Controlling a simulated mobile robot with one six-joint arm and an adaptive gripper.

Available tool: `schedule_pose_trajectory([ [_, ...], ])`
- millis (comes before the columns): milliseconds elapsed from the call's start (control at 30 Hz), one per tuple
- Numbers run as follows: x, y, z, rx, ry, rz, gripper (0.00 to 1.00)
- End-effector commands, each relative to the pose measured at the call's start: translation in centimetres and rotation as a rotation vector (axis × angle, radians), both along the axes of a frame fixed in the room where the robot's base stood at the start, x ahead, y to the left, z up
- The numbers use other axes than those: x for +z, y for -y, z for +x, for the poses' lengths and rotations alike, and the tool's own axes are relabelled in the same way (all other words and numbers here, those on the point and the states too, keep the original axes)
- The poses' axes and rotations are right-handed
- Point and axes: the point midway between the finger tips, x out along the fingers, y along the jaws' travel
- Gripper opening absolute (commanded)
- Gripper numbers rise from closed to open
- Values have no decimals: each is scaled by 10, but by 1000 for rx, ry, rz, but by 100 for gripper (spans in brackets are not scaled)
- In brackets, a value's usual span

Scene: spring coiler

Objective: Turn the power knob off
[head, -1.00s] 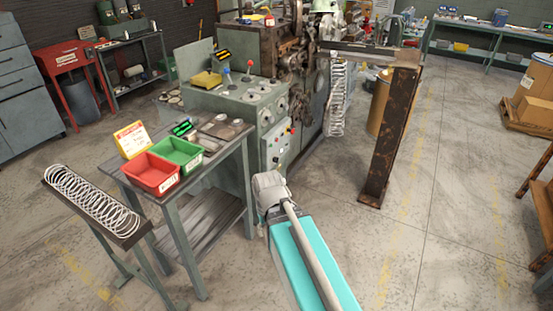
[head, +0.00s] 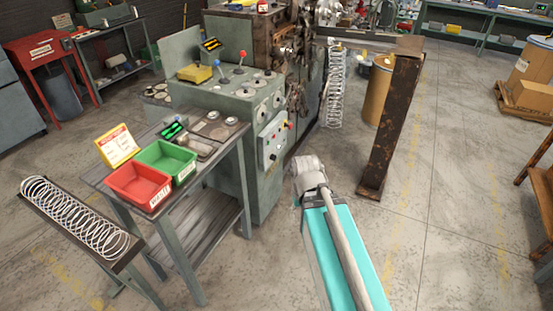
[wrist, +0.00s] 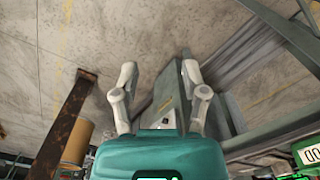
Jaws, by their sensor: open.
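The green-grey coiler cabinet (head: 225,110) stands in the middle of the head view. On its side is a pale control panel (head: 272,143) with small dark knobs or buttons and a red one at its upper right. I cannot tell which is the power knob at this size. In the wrist view, my gripper (wrist: 160,72) is open and empty, its two grey fingers spread apart. The cabinet side (wrist: 168,92) shows beyond and between them, apart from the fingers. The gripper's fingers are not discernible in the head view.
A table (head: 205,165) with a red bin (head: 138,186) and a green bin (head: 168,159) stands left of the cabinet. A rusty post (head: 390,130) stands to the right. A spring rack (head: 120,262) is at front left.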

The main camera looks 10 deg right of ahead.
Motion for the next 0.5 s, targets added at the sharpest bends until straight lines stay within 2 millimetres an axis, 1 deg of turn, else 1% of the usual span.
schedule_pose_trajectory([
  [133,0,0,0,0,0,0,57],
  [200,0,0,0,-1,1,0,70],
  [300,-3,1,4,-7,9,-5,86],
  [433,-11,7,17,-31,44,-24,86],
  [500,-19,23,29,-55,77,-43,86],
])
